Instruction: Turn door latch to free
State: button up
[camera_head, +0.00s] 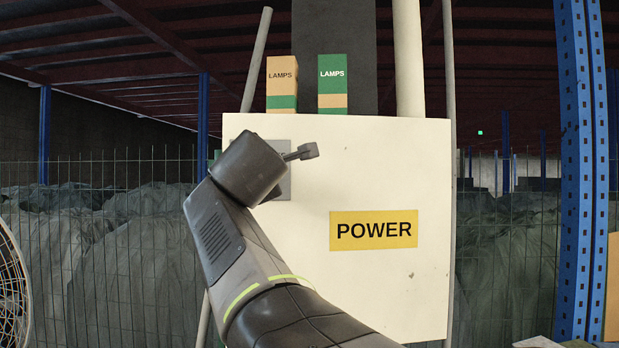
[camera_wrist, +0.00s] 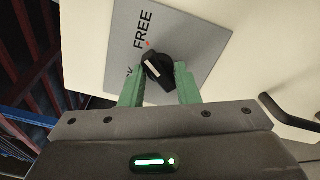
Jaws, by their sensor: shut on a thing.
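The door latch (camera_wrist: 156,66) is a black knob with a white pointer bar, on a grey plate (camera_wrist: 187,38) on the cabinet door. The plate carries the word FREE with a small red mark beside it; a second word is mostly hidden by the left finger. In the wrist view the white bar is slanted and does not clearly line up with the red mark. My gripper (camera_wrist: 159,68) has its green fingers on both sides of the knob, shut on it. In the head view my arm hides the latch and fingers; part of the grey plate (camera_head: 284,184) shows.
The white cabinet (camera_head: 390,165) bears a yellow POWER label (camera_head: 373,230). Two LAMPS boxes, one tan (camera_head: 282,84) and one green (camera_head: 333,84), stand on top. A dark bar handle (camera_wrist: 289,110) lies right of the latch in the wrist view. A blue rack post (camera_head: 582,170) stands right.

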jog(key=shift+m+b, duration=0.45)
jog(key=shift+m, duration=0.65)
jog(key=o, duration=1)
jog(key=shift+c, duration=0.2)
jog(key=shift+s, duration=0.1)
jog(key=s+d+b, duration=0.2)
jog(key=s, duration=1.1)
jog(key=shift+s+d+b, duration=0.2)
jog(key=shift+d+b, duration=0.05)
jog(key=shift+b, duration=0.05)
jog(key=shift+w, duration=0.15)
jog(key=w+a+p, duration=0.2)
jog(key=w, duration=1.1)
jog(key=shift+w+a+p, duration=0.2)
jog(key=shift+a+p, duration=0.05)
jog(key=shift+p, duration=0.05)
